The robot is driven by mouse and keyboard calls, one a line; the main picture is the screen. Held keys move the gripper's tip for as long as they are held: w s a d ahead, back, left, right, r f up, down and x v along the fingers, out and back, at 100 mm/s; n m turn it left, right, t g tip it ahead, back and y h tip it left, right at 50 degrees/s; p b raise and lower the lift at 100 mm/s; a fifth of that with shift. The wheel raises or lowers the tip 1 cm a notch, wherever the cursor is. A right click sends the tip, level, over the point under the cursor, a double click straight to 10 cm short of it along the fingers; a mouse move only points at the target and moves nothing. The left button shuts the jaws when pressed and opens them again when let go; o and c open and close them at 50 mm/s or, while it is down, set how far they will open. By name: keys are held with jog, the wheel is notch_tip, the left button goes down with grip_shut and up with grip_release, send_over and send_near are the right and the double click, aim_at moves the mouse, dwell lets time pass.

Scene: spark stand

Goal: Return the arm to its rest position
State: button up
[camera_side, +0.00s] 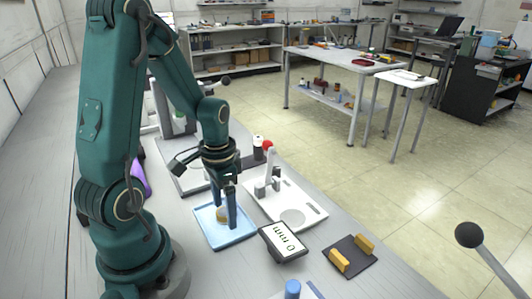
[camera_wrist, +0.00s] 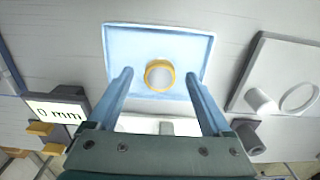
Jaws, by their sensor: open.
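My gripper (camera_side: 224,214) is at the end of my green arm, pointing down over a light blue tray (camera_side: 240,238). A small round piece with a yellow rim (camera_side: 222,213) is at the tray, partly hidden behind a finger in the side view. In the wrist view, my gripper (camera_wrist: 160,92) has its two blue fingers spread wide apart. The round piece (camera_wrist: 159,76) shows between and beyond the fingertips, over the tray (camera_wrist: 122,40). Its top is pale, and no finger appears to touch it.
A white stand with a round plate (camera_side: 292,217) is right of the tray. A display reading "0 mm" (camera_side: 284,241) is in front of it. A dark pad with two yellow blocks (camera_side: 350,256) lies further right. A dark-handled lever (camera_side: 469,235) rises at lower right.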

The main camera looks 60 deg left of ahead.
notch_tip(320, 180, up, 4)
jog(key=shift+r, duration=0.2)
jog(key=shift+w+d+r, duration=0.1)
jog(key=shift+r, duration=0.15)
jog(key=s+d+r+t, duration=0.2)
jog(key=d+r+t, duration=0.3)
jog(key=d+r, duration=0.4)
jog(key=shift+s+d+r+t, duration=0.3)
jog(key=shift+s+d, duration=0.05)
jog(key=shift+d, duration=0.85)
